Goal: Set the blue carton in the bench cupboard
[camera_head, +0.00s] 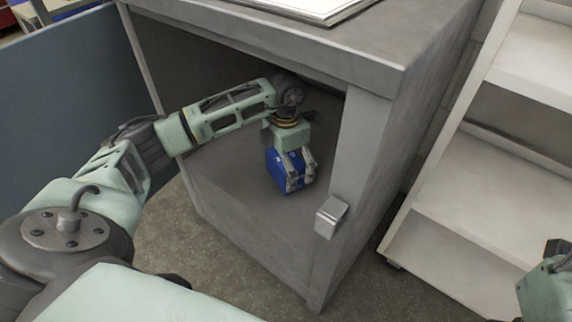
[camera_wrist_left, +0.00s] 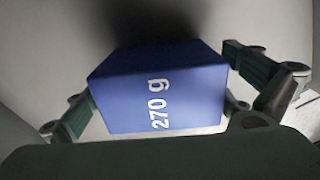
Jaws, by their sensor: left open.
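The blue carton (camera_head: 280,168) stands on the floor of the grey bench cupboard (camera_head: 225,205), inside its open front. In the left wrist view the carton (camera_wrist_left: 160,92) shows a face marked "270 g". My left gripper (camera_head: 297,180) reaches into the cupboard and is around the carton from above. Its fingers are open, one on each side of the carton; the left wrist view shows the left gripper (camera_wrist_left: 165,100) with a gap at least on the right side. Part of my right arm shows at the right edge of the head view; its fingertips cannot be made out.
The cupboard's top (camera_head: 400,50) overhangs the opening, and its right post (camera_head: 360,150) carries a metal latch (camera_head: 331,216). White shelving (camera_head: 480,220) stands to the right. A blue panel (camera_head: 70,100) stands to the left. Papers (camera_head: 310,8) lie on top.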

